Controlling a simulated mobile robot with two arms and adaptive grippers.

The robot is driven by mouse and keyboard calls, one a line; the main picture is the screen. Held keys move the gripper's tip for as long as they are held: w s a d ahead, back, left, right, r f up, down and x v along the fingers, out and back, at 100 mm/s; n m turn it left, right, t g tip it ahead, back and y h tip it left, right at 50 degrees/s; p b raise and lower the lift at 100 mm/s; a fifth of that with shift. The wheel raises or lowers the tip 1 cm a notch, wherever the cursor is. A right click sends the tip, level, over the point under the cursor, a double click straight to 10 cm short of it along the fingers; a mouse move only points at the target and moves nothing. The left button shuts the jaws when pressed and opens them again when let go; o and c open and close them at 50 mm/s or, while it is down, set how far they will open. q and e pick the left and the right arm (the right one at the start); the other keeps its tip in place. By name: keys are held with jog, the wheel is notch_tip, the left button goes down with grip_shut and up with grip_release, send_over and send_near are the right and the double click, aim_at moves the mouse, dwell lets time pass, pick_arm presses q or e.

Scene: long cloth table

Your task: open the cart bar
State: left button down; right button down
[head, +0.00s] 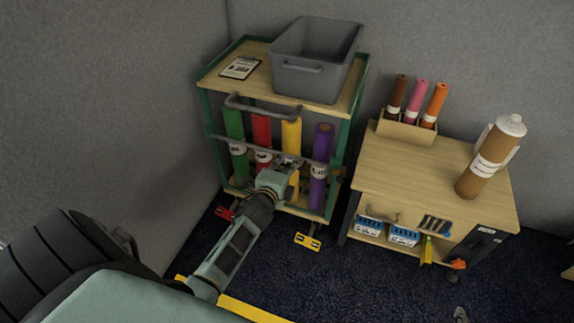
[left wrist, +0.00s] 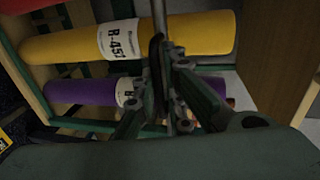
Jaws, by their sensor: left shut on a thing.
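The green-framed cart (head: 212,120) stands against the back wall. Its grey bar (head: 226,139) crosses the front of the upright rolls, below a grey push handle (head: 265,107). My left gripper (head: 289,163) reaches the bar's right part and is shut on it. In the left wrist view the bar (left wrist: 159,16) runs down between my left fingers (left wrist: 170,62). Behind it lie a yellow roll (left wrist: 200,34) and a purple roll (left wrist: 75,91). The gripper hides the bar's right end in the head view. My right gripper is not in view.
A grey bin (head: 297,79) and a clipboard (head: 240,67) are on the cart top. A wooden cabinet (head: 400,165) stands close on the right. Dark carpet (head: 330,285) in front is mostly clear.

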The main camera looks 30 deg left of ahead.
pick_arm(q)
jog(key=shift+s+a+f, duration=0.15)
jog(key=shift+f, duration=0.05)
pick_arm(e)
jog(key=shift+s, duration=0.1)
